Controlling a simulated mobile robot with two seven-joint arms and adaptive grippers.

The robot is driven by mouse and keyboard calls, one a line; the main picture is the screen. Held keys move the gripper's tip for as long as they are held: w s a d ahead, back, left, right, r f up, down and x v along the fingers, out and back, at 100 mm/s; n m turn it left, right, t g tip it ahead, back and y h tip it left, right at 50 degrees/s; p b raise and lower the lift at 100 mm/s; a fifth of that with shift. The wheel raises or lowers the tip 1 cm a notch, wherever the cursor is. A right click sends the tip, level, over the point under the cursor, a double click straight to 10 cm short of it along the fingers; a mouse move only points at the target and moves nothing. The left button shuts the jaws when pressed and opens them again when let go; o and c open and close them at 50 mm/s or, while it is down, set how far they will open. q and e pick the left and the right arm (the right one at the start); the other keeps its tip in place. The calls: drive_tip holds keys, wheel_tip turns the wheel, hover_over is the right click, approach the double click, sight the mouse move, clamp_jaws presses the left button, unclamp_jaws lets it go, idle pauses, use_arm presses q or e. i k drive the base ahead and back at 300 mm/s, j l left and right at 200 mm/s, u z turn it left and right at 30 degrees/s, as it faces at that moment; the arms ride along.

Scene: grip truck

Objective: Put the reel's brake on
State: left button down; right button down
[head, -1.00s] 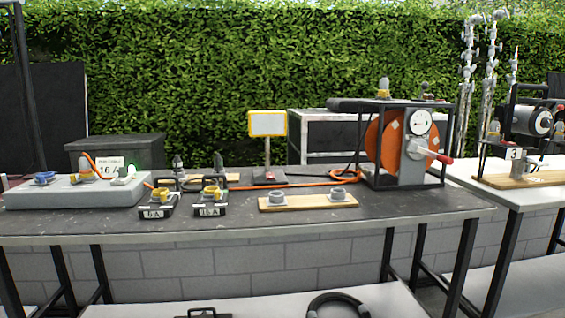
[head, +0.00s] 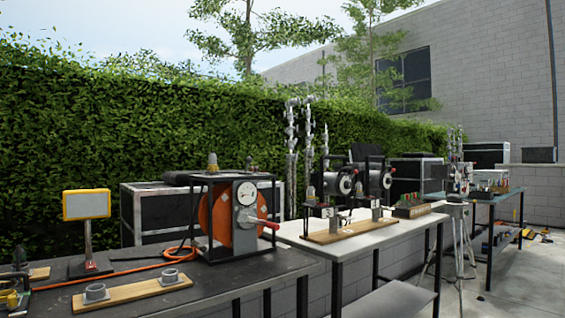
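The reel (head: 219,219) is an orange drum in a black frame at the right end of the dark table (head: 235,277). A grey plate on its front carries a round white dial (head: 246,193) and a crank with a red handle (head: 271,224). A small lamp with a yellowish top (head: 212,161) and a dark knob-like part (head: 249,163) sit on top of the frame. I cannot tell which part is the brake or how it is set. Orange cable (head: 180,252) runs left from the reel along the table. Neither of my grippers shows.
A wooden board with two grey sockets (head: 133,291) lies left of the reel. A yellow-framed sign (head: 87,204) stands behind it. A white table (head: 322,246) with smaller reels on a board stands to the right. A tripod (head: 459,240) stands beyond, with open paved floor at right.

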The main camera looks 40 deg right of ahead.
sight(249, 160)
drive_tip(key=k+z, duration=0.15)
drive_tip(key=z, duration=0.85)
drive_tip(key=i+l, duration=0.2)
drive_tip(key=i, duration=0.25)
drive_tip(key=i+l, duration=0.25)
drive_tip(key=i, duration=0.15)
drive_tip(key=i+l, duration=0.2)
drive_tip(key=i, duration=0.25)
